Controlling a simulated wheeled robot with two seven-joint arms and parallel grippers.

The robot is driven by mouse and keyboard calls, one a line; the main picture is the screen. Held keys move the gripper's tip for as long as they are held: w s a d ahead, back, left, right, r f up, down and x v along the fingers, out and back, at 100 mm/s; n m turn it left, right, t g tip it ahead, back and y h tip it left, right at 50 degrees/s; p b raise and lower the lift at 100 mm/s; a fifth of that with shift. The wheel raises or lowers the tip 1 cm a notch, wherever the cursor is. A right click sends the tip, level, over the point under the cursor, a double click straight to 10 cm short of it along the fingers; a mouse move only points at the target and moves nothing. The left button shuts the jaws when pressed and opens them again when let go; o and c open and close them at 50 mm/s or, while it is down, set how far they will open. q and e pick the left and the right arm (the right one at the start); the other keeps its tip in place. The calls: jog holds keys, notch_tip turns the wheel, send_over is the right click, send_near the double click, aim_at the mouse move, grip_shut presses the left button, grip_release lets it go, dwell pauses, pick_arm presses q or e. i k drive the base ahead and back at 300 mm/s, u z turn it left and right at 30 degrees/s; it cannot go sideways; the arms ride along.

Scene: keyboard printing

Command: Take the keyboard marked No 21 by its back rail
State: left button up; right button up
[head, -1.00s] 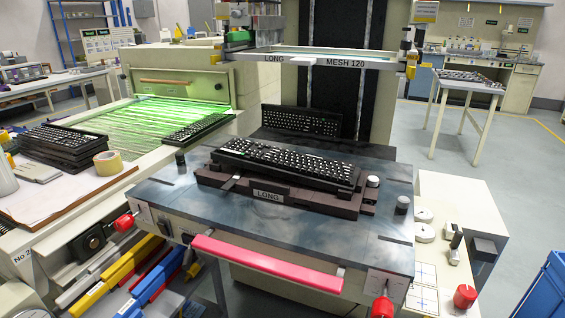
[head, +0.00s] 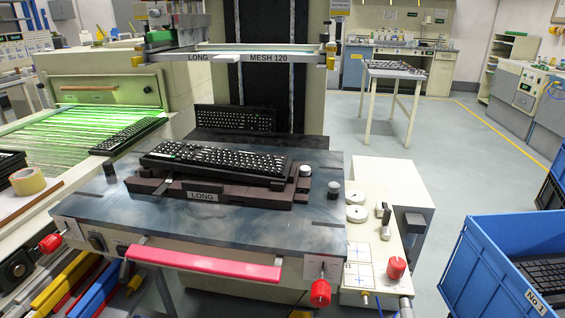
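I cannot read a No 21 mark on any keyboard. A third (head: 128,136) lies at the edge of the green-lit conveyor. Dark keyboards (head: 545,276) lie in the blue crate at lower right. Part of a dark keyboard stack (head: 10,163) shows at the left edge. Neither of my grippers is in view.
A screen frame marked MESH 120 (head: 270,57) hangs above the bed. A pink bar (head: 203,262) and red knobs (head: 320,292) line the table front.

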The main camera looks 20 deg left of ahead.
aim_at(260, 168)
jog(key=z, duration=2)
jog(key=k, duration=1.05)
jog(key=u, duration=1.9)
